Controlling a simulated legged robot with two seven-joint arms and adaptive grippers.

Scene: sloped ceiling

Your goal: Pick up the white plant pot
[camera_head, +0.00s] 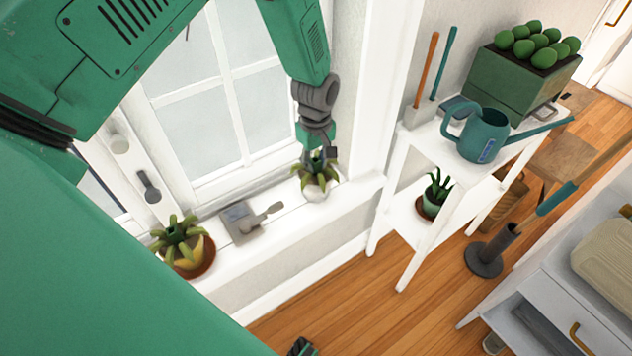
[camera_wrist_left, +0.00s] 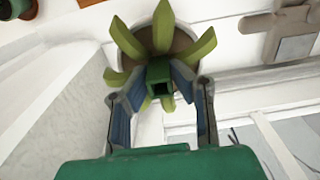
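The white plant pot (camera_head: 316,191) stands on the windowsill near its right end and holds a spiky green plant. My left gripper (camera_head: 318,160) is above it, pointing down among the leaves. In the left wrist view, the gripper (camera_wrist_left: 163,95) is open, with a finger on each side of the plant's green centre (camera_wrist_left: 160,76). The pot's round top (camera_wrist_left: 183,42) shows behind the leaves; its wall is mostly hidden there. I cannot tell whether the fingers touch the plant. A small dark green part, perhaps my right gripper (camera_head: 301,348), shows at the bottom edge of the head view.
On the sill (camera_head: 285,215) are a grey tool (camera_head: 246,220) and a brown-potted plant (camera_head: 186,255). The window is close behind. To the right, a white shelf (camera_head: 399,150) holds a teal watering can (camera_head: 482,135), a green planter (camera_head: 520,85) and a lower potted plant (camera_head: 432,204).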

